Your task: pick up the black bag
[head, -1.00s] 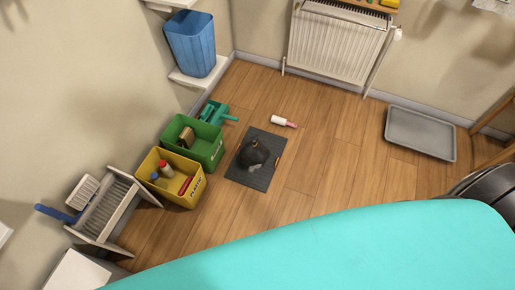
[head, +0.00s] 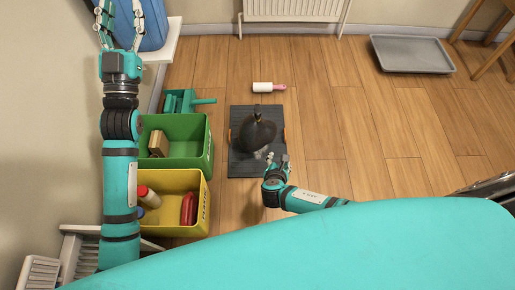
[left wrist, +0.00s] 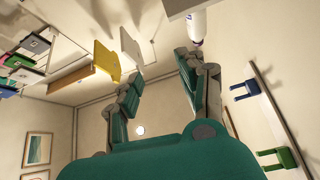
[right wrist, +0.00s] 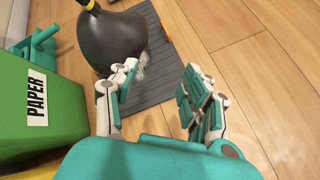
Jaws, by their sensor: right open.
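The black bag (head: 257,133) is a dark, rounded sack with a gathered neck, standing on a dark grey mat (head: 240,168) on the floor. In the right wrist view the bag (right wrist: 110,42) is at the upper left, with a bit of yellow at its neck. My right gripper (head: 277,158) is open and empty at the near right side of the bag. In the right wrist view its left finger (right wrist: 122,78) overlaps the bag's lower edge; contact cannot be told. My left gripper (head: 119,12) is raised at the upper left, fingers apart and empty, pointing away from the bag.
A green PAPER bin (head: 180,165) and a yellow bin (head: 176,215) with bottles stand left of the mat. A grey tray (head: 412,54) lies at the far right. The wooden floor right of the mat is clear.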

